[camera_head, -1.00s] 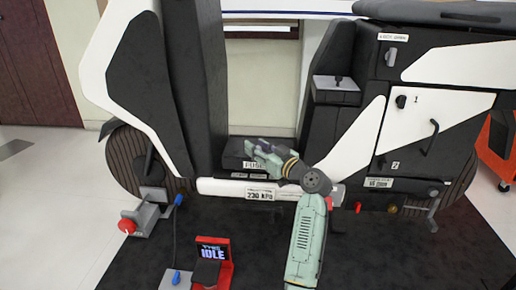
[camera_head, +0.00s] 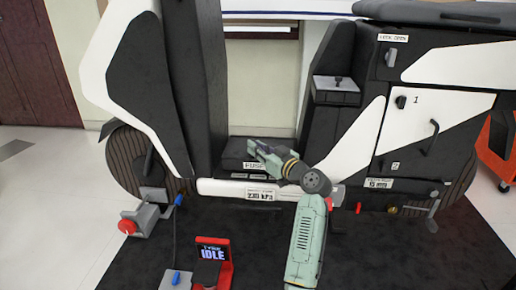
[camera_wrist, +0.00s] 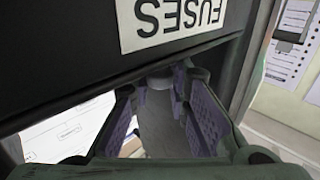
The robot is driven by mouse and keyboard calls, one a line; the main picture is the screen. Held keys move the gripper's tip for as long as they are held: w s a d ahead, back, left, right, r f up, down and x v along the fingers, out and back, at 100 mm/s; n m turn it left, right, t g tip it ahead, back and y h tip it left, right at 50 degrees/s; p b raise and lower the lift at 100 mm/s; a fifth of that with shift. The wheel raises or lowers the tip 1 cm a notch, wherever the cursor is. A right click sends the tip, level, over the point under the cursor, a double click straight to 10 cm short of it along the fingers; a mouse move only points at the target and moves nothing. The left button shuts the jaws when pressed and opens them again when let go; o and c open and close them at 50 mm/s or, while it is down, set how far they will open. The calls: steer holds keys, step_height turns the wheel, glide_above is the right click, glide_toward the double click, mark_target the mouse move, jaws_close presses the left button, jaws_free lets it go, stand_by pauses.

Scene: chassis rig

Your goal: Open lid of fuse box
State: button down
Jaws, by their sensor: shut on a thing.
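The fuse box (camera_head: 234,148) is a low dark box on the scooter's floor section, between the front panel and the seat column. Its black lid (camera_wrist: 60,45) fills the upper left of the wrist view and bears a white "FUSES" label (camera_wrist: 175,20). My gripper (camera_head: 260,150) is at the box's right part, just above the label. In the wrist view, my gripper's purple-padded fingers (camera_wrist: 158,88) stand apart below the lid's edge, with a dark grey part between them. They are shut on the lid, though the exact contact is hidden.
The white step bar (camera_head: 225,188) runs below the box, close under my arm. The seat column (camera_head: 325,110) stands to the right and the black front panel (camera_head: 150,80) to the left. A red "IDLE" display (camera_head: 214,255) stands on the dark mat.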

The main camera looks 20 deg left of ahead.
steer(key=shift+r, duration=0.1)
stand_by(0.3)
steer(key=r+p, duration=0.1)
steer(key=p, duration=0.2)
steer(key=shift+w+r+m+h, duration=0.15)
steer(key=shift+r+m+h, duration=0.15)
steer(key=shift+m, duration=0.1)
steer(key=r+m+g+p, duration=0.1)
steer(key=p, duration=0.3)
steer(key=w+r+h+p, duration=0.1)
steer(key=r+p, duration=0.1)
steer(key=p, duration=0.1)
steer(key=shift+w+a+m+g+h+p, duration=0.2)
steer(key=shift+m+g+h+p, duration=0.1)
steer(key=shift+m+g+p, duration=0.1)
steer(key=p, duration=0.1)
steer(key=r+g+h+p, duration=0.1)
steer(key=p, duration=0.1)
steer(key=shift+w+a+m, duration=0.2)
steer(key=shift+w+m, duration=0.2)
steer(key=p, duration=0.1)
steer(key=w+m+g+p, duration=0.1)
steer(key=p, duration=0.1)
steer(key=shift+w+a+r+h, duration=0.15)
steer(key=shift+a+r+h, duration=0.05)
steer(key=shift+r+h, duration=0.2)
steer(key=shift+w+a+m+g+h+p, duration=0.2)
steer(key=shift+w+m+g+h+p, duration=0.3)
steer(key=shift+p, duration=0.7)
steer(key=shift+w, duration=0.1)
